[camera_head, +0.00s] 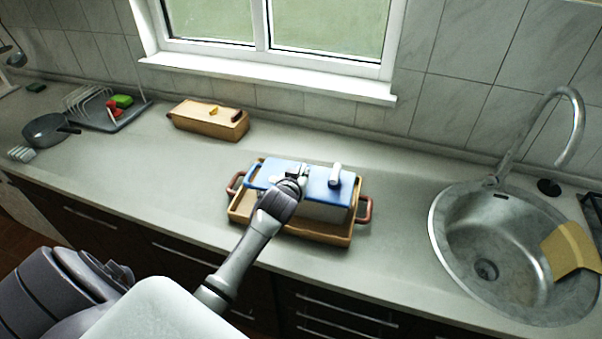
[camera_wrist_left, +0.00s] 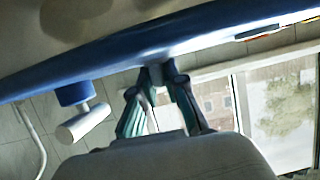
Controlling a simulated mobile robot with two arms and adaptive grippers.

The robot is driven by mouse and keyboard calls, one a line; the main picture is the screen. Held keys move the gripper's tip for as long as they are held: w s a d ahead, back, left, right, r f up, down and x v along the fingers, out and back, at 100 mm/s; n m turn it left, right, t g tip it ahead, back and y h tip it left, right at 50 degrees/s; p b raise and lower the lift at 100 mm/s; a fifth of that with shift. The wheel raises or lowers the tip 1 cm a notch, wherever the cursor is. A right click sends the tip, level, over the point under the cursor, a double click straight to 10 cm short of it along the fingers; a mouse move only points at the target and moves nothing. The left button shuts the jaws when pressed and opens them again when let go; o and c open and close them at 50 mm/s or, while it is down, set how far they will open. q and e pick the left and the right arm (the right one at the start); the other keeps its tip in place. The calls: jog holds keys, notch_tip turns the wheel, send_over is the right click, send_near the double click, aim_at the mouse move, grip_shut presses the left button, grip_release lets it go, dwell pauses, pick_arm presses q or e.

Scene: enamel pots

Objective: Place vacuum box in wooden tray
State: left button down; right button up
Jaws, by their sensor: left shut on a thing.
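The vacuum box (camera_head: 323,211) has a pale body and a blue lid (camera_head: 316,179) with a white knob (camera_head: 334,177) on it. It is over the wooden tray (camera_head: 315,236), with its lower part behind the tray's front rim. I cannot tell whether it touches the tray floor. The tray has reddish handles at its ends. My left gripper (camera_head: 302,173) is shut on the box at its lid. In the left wrist view the gripper's fingers (camera_wrist_left: 158,78) meet a small part at the blue lid (camera_wrist_left: 200,32). My right gripper is not in view.
A wooden box (camera_head: 209,121) with small items on top stands at the back left. A dish rack (camera_head: 100,106) and a pan (camera_head: 47,131) are at far left. A round sink (camera_head: 485,268) with a tall tap is at right. The counter left of the tray is clear.

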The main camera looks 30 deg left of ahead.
pick_arm(q)
jog(key=c, duration=1.3)
grip_release()
jog(key=shift+f, duration=0.1)
jog(key=shift+c, duration=0.2)
jog(key=shift+o, duration=0.7)
jog(key=shift+s, duration=0.1)
jog(key=b+v, duration=0.1)
jog(key=v, duration=1.1)
